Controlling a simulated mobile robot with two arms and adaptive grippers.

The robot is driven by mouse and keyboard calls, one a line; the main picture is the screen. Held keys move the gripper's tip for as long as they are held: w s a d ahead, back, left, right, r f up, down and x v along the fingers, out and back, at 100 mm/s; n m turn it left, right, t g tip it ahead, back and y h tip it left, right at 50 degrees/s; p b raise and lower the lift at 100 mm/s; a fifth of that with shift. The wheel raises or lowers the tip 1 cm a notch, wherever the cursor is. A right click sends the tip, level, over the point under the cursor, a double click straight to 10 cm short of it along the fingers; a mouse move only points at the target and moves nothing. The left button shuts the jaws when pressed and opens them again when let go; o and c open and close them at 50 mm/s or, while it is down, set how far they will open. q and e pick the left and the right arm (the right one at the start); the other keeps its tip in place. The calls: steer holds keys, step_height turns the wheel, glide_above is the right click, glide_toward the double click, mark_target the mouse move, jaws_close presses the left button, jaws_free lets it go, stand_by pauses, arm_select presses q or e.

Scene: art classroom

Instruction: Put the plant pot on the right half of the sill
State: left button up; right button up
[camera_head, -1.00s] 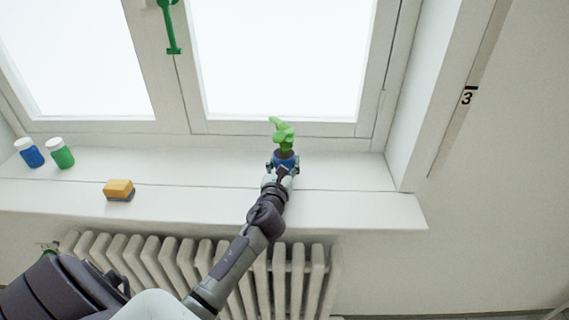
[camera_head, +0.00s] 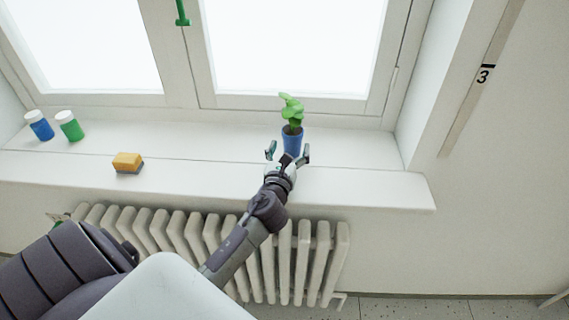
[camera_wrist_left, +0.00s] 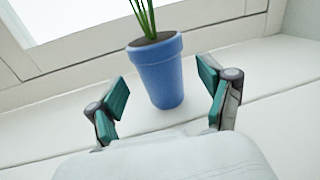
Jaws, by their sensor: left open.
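The plant pot (camera_head: 293,139) is blue with a green plant in it. It stands upright on the right half of the white sill (camera_head: 353,183), near the window frame. In the left wrist view the pot (camera_wrist_left: 155,74) stands just beyond my fingertips, with dark soil and green stems showing. My left gripper (camera_head: 287,153) is open in front of the pot, its fingers spread and apart from it. The open fingers also show in the left wrist view (camera_wrist_left: 163,88). My right gripper is not in view.
A blue jar (camera_head: 40,126) and a green jar (camera_head: 70,126) with white lids stand at the sill's left. A yellow sponge (camera_head: 127,161) lies near the front edge. A radiator (camera_head: 165,233) is below the sill. The sill right of the pot is clear.

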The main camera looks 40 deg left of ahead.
arm_select(q)
steer(key=v, duration=0.7)
steer(key=shift+s+d+b, duration=0.1)
steer(key=shift+s+b, duration=0.2)
steer(key=shift+b, duration=0.1)
